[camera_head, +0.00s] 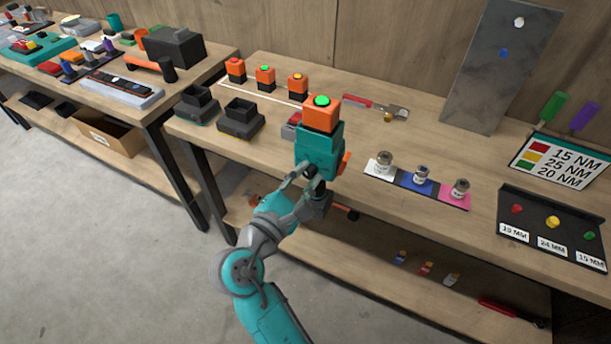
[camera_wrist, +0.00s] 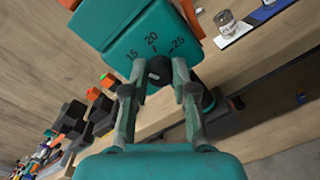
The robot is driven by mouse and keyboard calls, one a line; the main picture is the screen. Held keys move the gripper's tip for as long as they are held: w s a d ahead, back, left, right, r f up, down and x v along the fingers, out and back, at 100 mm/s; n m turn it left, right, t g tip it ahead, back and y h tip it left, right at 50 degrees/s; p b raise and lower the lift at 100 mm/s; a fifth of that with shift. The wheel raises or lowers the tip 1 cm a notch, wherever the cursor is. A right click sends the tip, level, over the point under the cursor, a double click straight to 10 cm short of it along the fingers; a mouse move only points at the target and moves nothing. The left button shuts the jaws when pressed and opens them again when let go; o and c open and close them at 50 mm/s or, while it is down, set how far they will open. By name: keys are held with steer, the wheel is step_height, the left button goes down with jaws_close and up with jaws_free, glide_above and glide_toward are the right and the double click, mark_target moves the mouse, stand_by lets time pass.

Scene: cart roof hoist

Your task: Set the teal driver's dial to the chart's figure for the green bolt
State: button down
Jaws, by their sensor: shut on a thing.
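The teal driver (camera_head: 318,152) stands upright on the bench with an orange block with a green top (camera_head: 321,112) on it. In the wrist view the driver's teal face (camera_wrist: 115,28) carries the figures 15, 20 and 25 around a dark dial (camera_wrist: 159,72). My gripper (camera_head: 312,188) is at the driver's near side, its fingers (camera_wrist: 158,82) shut on the dial. Which figure the dial points to I cannot tell. The chart (camera_head: 560,165) reads red 15 NM, yellow 25 NM, green 20 NM. The green bolt (camera_head: 589,236) is at the right of a dark tray (camera_head: 545,207).
Sockets stand on a white, blue and pink strip (camera_head: 408,184) right of the driver. Two black holders (camera_head: 240,118) and several orange blocks (camera_head: 265,77) are to its left. A red-handled wrench (camera_head: 375,107) lies behind. A lower shelf (camera_head: 400,258) runs under the bench.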

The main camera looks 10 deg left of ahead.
steer(key=m, duration=0.5)
steer(key=shift+d+m, duration=0.1)
steer(key=shift+m, duration=2.2)
steer(key=shift+f, duration=0.1)
steer(key=c, duration=0.9)
jaws_free()
steer(key=shift+s, duration=0.15)
steer(key=v, duration=1.1)
steer(key=shift+s+r, duration=0.25)
steer(key=shift+s, duration=0.15)
